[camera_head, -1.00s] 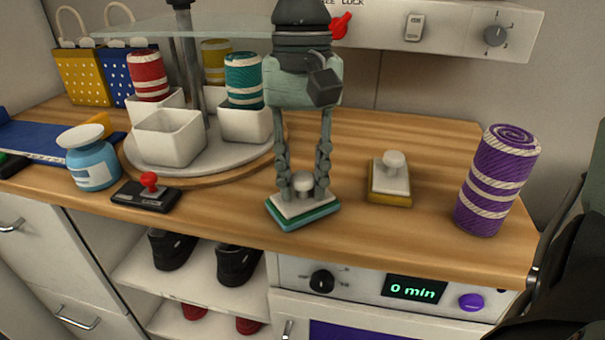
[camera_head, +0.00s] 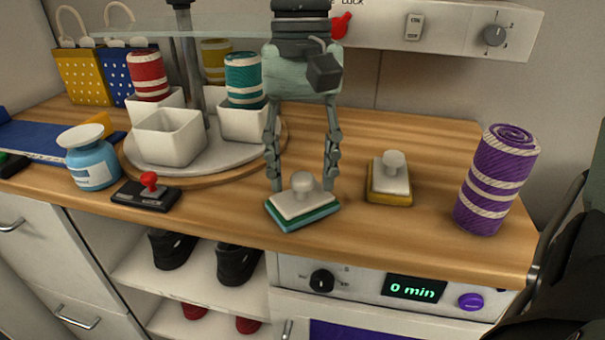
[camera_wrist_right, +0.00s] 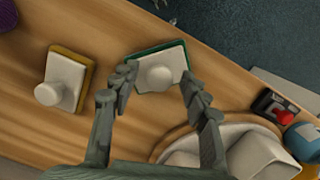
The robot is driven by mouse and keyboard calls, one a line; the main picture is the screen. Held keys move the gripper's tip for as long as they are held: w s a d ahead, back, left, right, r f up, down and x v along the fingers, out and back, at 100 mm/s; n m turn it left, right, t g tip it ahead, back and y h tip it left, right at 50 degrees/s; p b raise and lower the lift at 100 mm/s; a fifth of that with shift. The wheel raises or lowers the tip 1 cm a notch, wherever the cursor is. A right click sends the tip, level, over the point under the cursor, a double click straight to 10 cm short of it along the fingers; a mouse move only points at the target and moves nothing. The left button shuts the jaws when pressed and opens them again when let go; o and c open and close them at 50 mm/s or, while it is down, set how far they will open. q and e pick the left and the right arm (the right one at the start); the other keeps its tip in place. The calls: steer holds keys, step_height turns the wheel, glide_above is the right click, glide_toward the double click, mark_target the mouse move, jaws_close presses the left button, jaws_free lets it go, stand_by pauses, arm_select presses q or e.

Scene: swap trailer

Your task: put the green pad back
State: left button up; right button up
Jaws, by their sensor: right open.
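The green pad (camera_head: 303,213) is a small block with a green base, a white top and a round white knob. It lies flat on the wooden counter near the front edge. My right gripper (camera_head: 302,185) is open just behind and above it, with a finger on each side of the knob and nothing held. In the right wrist view the green pad (camera_wrist_right: 160,69) lies just beyond the open fingertips of the right gripper (camera_wrist_right: 157,88). My left gripper is not clearly visible; a dark shape at the right edge of the head view cannot be made out.
A yellow pad (camera_head: 390,181) with a similar knob lies right of the green one. A purple striped roll (camera_head: 497,180) stands further right. A round turntable (camera_head: 225,152) with white cups, a red-knobbed black switch (camera_head: 146,194) and a blue jar (camera_head: 92,160) are on the left.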

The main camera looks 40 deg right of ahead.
mark_target(302, 172)
step_height(302, 172, up, 11)
steer(key=w, duration=0.1)
steer(key=shift+d+f, duration=0.15)
steer(key=shift+d, duration=0.2)
